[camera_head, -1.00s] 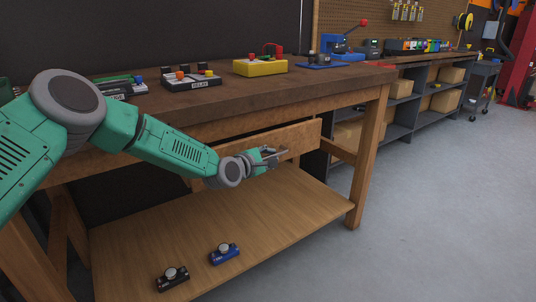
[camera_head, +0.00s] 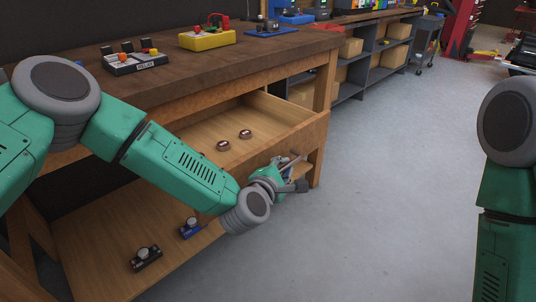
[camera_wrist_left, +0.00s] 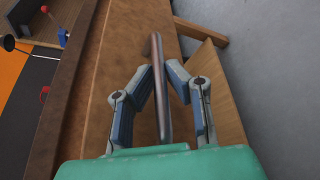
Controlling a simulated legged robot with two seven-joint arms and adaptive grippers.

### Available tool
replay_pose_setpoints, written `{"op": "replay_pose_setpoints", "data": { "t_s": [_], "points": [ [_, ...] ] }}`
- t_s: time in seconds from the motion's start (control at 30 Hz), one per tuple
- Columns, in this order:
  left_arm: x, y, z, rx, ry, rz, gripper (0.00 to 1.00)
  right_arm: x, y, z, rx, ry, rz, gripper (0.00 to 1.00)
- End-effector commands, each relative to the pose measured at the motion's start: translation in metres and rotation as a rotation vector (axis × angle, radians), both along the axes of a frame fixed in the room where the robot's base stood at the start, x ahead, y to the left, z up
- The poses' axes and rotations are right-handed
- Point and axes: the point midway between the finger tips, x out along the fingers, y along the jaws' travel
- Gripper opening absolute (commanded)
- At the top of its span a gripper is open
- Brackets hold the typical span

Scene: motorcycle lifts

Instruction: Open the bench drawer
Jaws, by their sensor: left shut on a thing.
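The bench drawer (camera_head: 298,133) is pulled out from the wooden workbench (camera_head: 185,80), and its inside shows. Small round brown items (camera_head: 245,134) lie on its floor. My left gripper (camera_head: 288,178) is at the drawer front, shut on the bar handle (camera_head: 292,161). In the left wrist view the metal handle (camera_wrist_left: 159,85) runs between the two fingers of the left gripper (camera_wrist_left: 166,82). My right arm (camera_head: 508,150) shows at the right edge, but its gripper is out of view.
A relay box (camera_head: 135,63) and a yellow box (camera_head: 207,39) stand on the benchtop. A black device (camera_head: 146,257) and a blue device (camera_head: 190,228) sit on the lower shelf. Grey shelving (camera_head: 365,60) stands behind. The floor (camera_head: 400,180) at right is clear.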

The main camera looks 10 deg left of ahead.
Motion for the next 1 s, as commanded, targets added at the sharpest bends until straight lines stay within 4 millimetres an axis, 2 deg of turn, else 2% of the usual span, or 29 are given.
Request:
{"op": "replay_pose_setpoints", "data": {
  "t_s": [0.1, 0.23, 0.7, 0.77, 0.8, 1.0],
  "points": [
    [-0.01, -0.013, -0.001, -0.001, 0.003, -0.003, 0.0, 0.0, 0.0, 0.002, 0.0, 0.0, 0.0, 0.4],
    [-0.016, -0.021, 0.0, 0.0, 0.001, -0.002, 0.0, 0.0, 0.0, 0.003, 0.0, 0.0, 0.0, 0.4],
    [-0.018, -0.024, -0.001, 0.0, 0.0, -0.001, 0.0, 0.0, 0.0, 0.003, 0.0, 0.0, 0.0, 0.4],
    [-0.018, -0.024, 0.0, 0.0, 0.0, -0.001, 0.25, 0.0, 0.0, 0.003, 0.0, 0.0, 0.0, 0.4],
    [-0.018, -0.024, -0.001, 0.0, 0.0, -0.001, 0.31, 0.0, 0.0, 0.003, 0.0, 0.0, 0.0, 0.4],
    [-0.018, -0.024, 0.0, 0.0, 0.0, -0.001, 0.31, 0.0, 0.0, 0.003, 0.0, 0.0, 0.0, 0.4]
  ]
}}
